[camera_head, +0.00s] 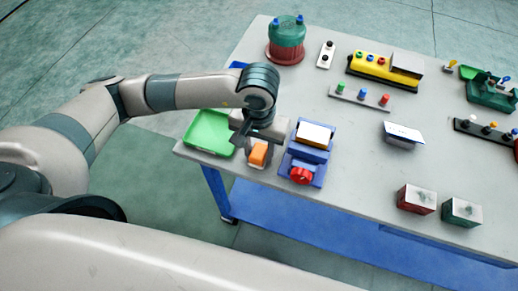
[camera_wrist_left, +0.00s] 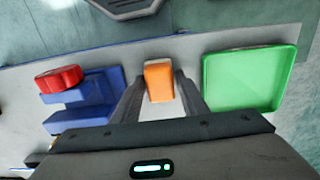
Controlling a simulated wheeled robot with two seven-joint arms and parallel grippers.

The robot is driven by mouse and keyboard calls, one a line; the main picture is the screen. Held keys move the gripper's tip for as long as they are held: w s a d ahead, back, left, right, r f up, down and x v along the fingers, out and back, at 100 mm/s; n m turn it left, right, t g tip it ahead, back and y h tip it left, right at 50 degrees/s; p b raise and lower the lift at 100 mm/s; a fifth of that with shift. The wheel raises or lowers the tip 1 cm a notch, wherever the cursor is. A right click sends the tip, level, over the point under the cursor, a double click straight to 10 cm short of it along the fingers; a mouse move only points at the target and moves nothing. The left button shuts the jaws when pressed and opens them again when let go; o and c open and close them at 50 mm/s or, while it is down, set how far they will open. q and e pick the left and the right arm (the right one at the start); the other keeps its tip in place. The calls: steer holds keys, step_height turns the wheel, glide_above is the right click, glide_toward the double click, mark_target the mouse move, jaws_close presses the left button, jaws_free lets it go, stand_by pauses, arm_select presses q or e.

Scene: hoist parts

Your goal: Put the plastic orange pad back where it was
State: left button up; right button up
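The orange pad (camera_head: 258,154) is a small block near the table's front edge, between the green tray and the blue device. It also shows in the left wrist view (camera_wrist_left: 158,80), between the two fingers of my left gripper (camera_wrist_left: 161,82). That gripper (camera_head: 257,140) points down over the pad. The fingers stand apart, one on each side of the pad, with a narrow gap visible at the right finger. What lies under the pad is partly hidden. My right gripper is not in view.
The green tray (camera_head: 208,132) is left of the pad. The blue device (camera_head: 305,155) with a red knob (camera_head: 301,175) stands close on its right. Red (camera_head: 416,198) and green (camera_head: 461,212) boxes sit farther right. The grey table (camera_head: 350,180) is clear between them.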

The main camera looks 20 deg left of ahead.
mark_target(259, 151)
arm_select(q)
steer(key=shift+o, duration=0.8)
steer(key=shift+r, duration=0.1)
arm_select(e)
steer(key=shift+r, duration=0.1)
arm_select(q)
steer(key=shift+r, duration=0.55)
step_height(259, 151, up, 7)
steer(key=b, duration=0.2)
steer(key=shift+b, duration=0.35)
steer(key=shift+r+b, duration=0.5)
steer(key=shift+r, duration=1.55)
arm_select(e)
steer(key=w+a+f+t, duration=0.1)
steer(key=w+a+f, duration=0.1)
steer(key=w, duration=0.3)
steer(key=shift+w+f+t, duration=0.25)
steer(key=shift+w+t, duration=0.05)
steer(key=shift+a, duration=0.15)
